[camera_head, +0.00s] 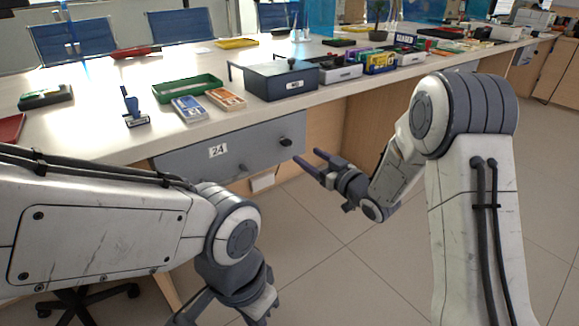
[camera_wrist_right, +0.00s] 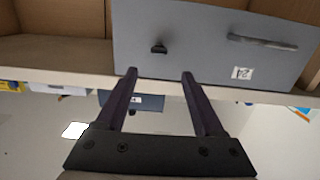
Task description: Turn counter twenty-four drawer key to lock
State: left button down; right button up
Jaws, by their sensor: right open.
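The grey drawer (camera_head: 190,163) labelled 24 is set under the counter top and looks closed. A dark key (camera_head: 286,141) sticks out of its front near the right end. In the right wrist view, which is upside down, the key (camera_wrist_right: 158,47) lies just beyond and between the fingertips, apart from them. The label (camera_wrist_right: 242,73) and a bar handle (camera_wrist_right: 262,42) are to its right. My right gripper (camera_head: 308,157) is open and empty, its fingers pointing at the drawer front near the key.
The counter top above holds a grey box (camera_head: 281,82), a green tray (camera_head: 187,89), a stamp (camera_head: 134,108) and card stacks (camera_head: 188,109). The counter edge overhangs the drawer. Open floor (camera_head: 335,235) lies in front, and an open wooden bay is right of the drawer.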

aim_at(290, 144)
jog(key=shift+y, duration=0.3)
jog(key=b+x, duration=0.1)
jog(key=x, duration=0.2)
jog(key=b+x, duration=0.1)
jog(key=x, duration=0.3)
jog(key=b+x, duration=0.1)
jog(key=x, duration=0.2)
jog(key=shift+w+d+f, duration=0.15)
jog(key=shift+w+f, duration=0.15)
jog(key=shift+f, duration=0.05)
pick_arm(q)
notch_tip(290, 144, down, 4)
jog(key=shift+r, duration=0.1)
pick_arm(e)
grip_shut()
